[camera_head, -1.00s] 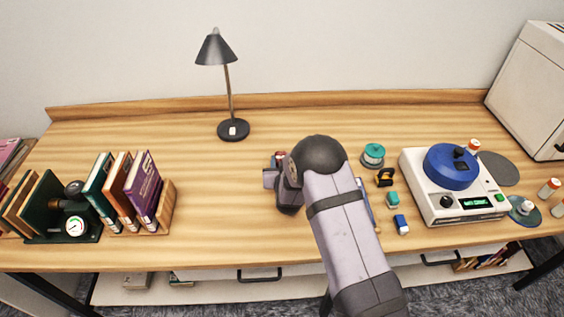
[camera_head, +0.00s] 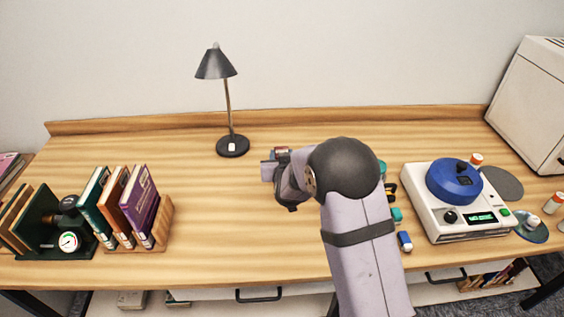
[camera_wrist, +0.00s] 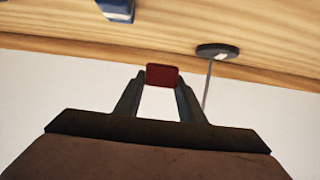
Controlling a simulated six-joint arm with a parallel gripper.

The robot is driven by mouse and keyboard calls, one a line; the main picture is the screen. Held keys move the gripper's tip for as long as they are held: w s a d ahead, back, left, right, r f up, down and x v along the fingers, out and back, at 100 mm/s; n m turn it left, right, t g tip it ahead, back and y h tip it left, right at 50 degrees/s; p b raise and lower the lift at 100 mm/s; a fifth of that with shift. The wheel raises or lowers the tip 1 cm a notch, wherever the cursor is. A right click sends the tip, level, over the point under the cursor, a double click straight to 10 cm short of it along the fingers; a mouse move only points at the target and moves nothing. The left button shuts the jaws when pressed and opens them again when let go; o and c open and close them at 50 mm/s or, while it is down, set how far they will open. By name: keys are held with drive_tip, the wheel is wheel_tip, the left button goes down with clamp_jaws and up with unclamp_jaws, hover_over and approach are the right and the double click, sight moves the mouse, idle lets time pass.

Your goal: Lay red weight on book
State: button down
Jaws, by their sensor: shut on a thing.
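My gripper (camera_wrist: 162,80) is shut on the red weight (camera_wrist: 162,75), a small dark red block between its fingertips in the wrist view. In the head view my gripper (camera_head: 272,168) is above the middle of the desk, and a bit of red shows at it. A blue item with a pale edge (camera_wrist: 116,10), possibly a book, is cut off at the top of the wrist view. Books stand upright at the left of the head view: green (camera_head: 93,203), orange (camera_head: 115,208) and purple (camera_head: 139,206). Which book is meant cannot be told.
A black lamp (camera_head: 232,146) stands at the back. A white machine with a blue rotor (camera_head: 455,183) is at the right. Small items, including a blue one (camera_head: 404,241), lie beside my arm, partly hidden. The desk (camera_head: 215,200) between the books and my gripper is clear.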

drive_tip(key=shift+a+r, duration=0.1)
drive_tip(key=shift+r, duration=0.15)
